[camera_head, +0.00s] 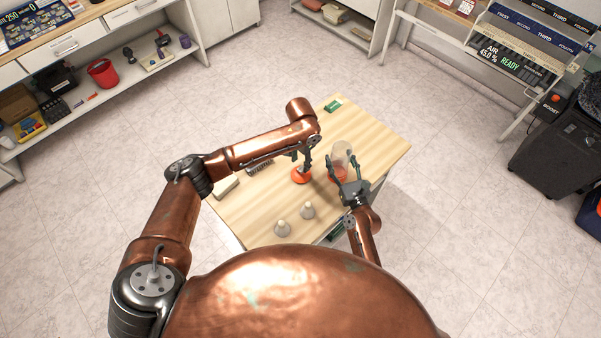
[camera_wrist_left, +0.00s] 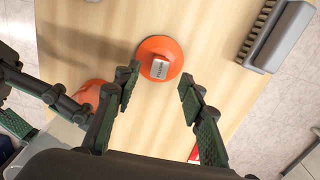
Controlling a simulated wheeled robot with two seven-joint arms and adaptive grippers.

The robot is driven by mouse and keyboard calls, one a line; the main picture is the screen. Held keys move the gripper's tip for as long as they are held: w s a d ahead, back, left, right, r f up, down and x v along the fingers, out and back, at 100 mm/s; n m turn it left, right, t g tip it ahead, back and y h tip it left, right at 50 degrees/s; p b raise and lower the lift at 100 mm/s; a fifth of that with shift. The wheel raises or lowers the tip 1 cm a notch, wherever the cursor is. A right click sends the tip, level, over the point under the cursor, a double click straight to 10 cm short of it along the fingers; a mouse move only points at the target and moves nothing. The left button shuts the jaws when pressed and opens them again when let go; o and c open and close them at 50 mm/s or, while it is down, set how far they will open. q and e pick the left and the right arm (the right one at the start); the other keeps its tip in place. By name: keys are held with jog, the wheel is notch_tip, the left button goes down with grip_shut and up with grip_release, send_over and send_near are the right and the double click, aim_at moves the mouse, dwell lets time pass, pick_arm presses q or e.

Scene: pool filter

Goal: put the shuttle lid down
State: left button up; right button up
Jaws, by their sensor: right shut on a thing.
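The orange round lid (camera_head: 301,175) with a grey block-shaped knob appears to lie on the wooden table; it also shows in the left wrist view (camera_wrist_left: 152,51). My left gripper (camera_head: 306,157) is above the lid with its fingers apart. In the left wrist view the open fingertips (camera_wrist_left: 158,92) are empty, and the lid and its knob show just beyond them. My right gripper (camera_head: 343,176) is shut on a clear shuttle (camera_head: 342,153) with an orange lower part, right of the lid. Part of that orange is hidden by the fingers.
On the wooden table (camera_head: 382,142) stand two pale cones (camera_head: 282,228) at the near side. A pale block (camera_head: 226,187) and a dark ridged piece (camera_head: 261,168) lie at the left. A green item (camera_head: 333,106) lies at the far edge. The table's right side is clear.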

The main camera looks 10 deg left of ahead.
aim_at(301, 168)
pick_arm(q)
jog(key=f, duration=0.5)
jog(key=shift+w+f, duration=0.2)
jog(key=shift+f, duration=0.1)
grip_shut()
dwell(0.3)
notch_tip(301, 168, up, 10)
jog(key=shift+r, duration=0.1)
dwell(0.4)
